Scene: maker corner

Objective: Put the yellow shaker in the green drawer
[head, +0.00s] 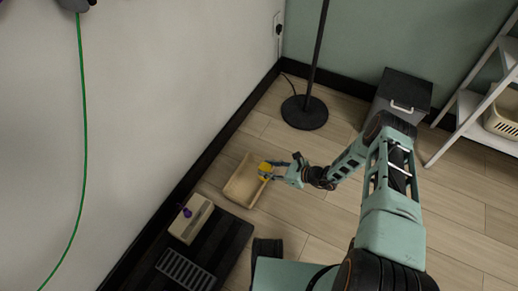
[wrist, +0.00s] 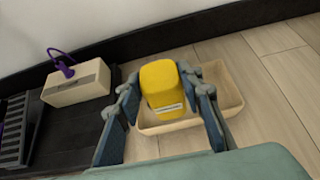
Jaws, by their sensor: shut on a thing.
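The yellow shaker (wrist: 163,82) is a rounded yellow block with a pale label, held between the fingers of my gripper (wrist: 160,92). In the head view the yellow shaker (head: 265,168) shows small at the tip of my gripper (head: 272,171), over the right side of a beige open tray (head: 233,194). In the wrist view the tray (wrist: 236,88) lies behind and below the shaker; I cannot tell the exact gap. No clearly green drawer shows. A dark grey cabinet (head: 403,92) with a white handle stands at the back right, its front partly hidden by my arm.
A black low platform (head: 225,232) at the lower left bears a cream box (head: 187,226) with a purple item on it. A black lamp base (head: 304,112) stands near the corner. A white shelf (head: 470,105) is at right. Wooden floor lies clear between.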

